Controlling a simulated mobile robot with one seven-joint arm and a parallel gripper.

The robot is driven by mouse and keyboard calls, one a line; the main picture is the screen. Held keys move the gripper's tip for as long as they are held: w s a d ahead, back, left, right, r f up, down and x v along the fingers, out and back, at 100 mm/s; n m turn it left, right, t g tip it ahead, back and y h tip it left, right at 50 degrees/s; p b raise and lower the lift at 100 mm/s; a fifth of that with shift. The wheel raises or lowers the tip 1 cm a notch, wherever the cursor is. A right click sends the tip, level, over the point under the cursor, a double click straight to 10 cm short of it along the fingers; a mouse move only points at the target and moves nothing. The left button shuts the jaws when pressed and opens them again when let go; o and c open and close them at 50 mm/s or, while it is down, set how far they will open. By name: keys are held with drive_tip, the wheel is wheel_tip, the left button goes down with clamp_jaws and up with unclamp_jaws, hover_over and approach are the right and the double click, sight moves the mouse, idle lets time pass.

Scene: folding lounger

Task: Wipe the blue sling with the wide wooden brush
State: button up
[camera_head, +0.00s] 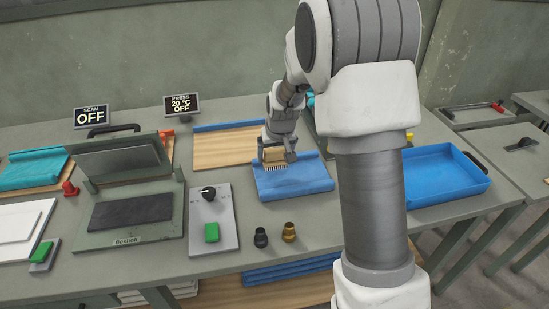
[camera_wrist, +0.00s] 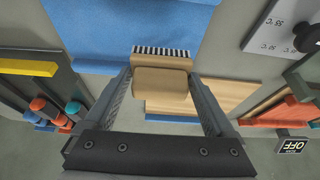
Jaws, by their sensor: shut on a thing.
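The blue sling (camera_head: 303,184) lies flat on the grey table near the middle, with a rolled edge on its near side. It also shows in the wrist view (camera_wrist: 90,30). My gripper (camera_head: 276,150) is above the sling's far left part and shut on the wide wooden brush (camera_head: 274,157). In the wrist view the brush's wooden block (camera_wrist: 161,83) sits between the two fingers, with its dark and light bristles beyond it. The bristles are at or just above the sling; I cannot tell whether they touch.
A wooden board (camera_head: 222,148) with a blue roll lies behind the sling. A press (camera_head: 130,200) and a control panel (camera_head: 212,220) with a knob stand left. Two small fittings, black (camera_head: 261,238) and brass (camera_head: 289,232), stand in front. A blue tray (camera_head: 440,180) is right.

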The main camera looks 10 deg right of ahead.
drive_tip(key=shift+r+p, duration=1.15)
drive_tip(key=shift+r, duration=0.95)
